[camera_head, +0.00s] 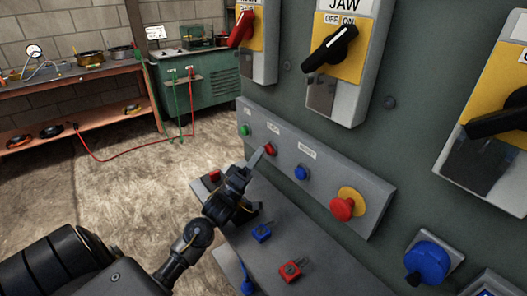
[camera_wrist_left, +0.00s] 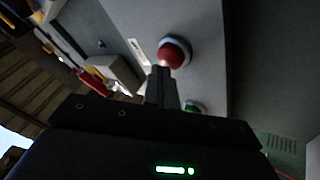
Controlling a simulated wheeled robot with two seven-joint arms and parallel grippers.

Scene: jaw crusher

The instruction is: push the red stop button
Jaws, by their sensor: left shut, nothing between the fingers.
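The red stop button (camera_head: 270,149) is a small round button on the sloped grey button strip (camera_head: 375,190), below a white label too small to read surely. In the left wrist view the red button (camera_wrist_left: 174,52) fills the space just past my fingertips. My left gripper (camera_head: 259,158) is shut and empty, its fingertips at the button's left edge. In the wrist view the gripper's fingers (camera_wrist_left: 162,84) end right at the button's lower rim; I cannot tell if they touch it. My right gripper is not in view.
On the same strip are a green button (camera_head: 244,130), a blue button (camera_head: 301,172) and a red mushroom button (camera_head: 343,208) on yellow. A blue padlock (camera_head: 261,232) and a red padlock (camera_head: 290,270) lie on the ledge below. Rotary switches (camera_head: 331,48) hang above.

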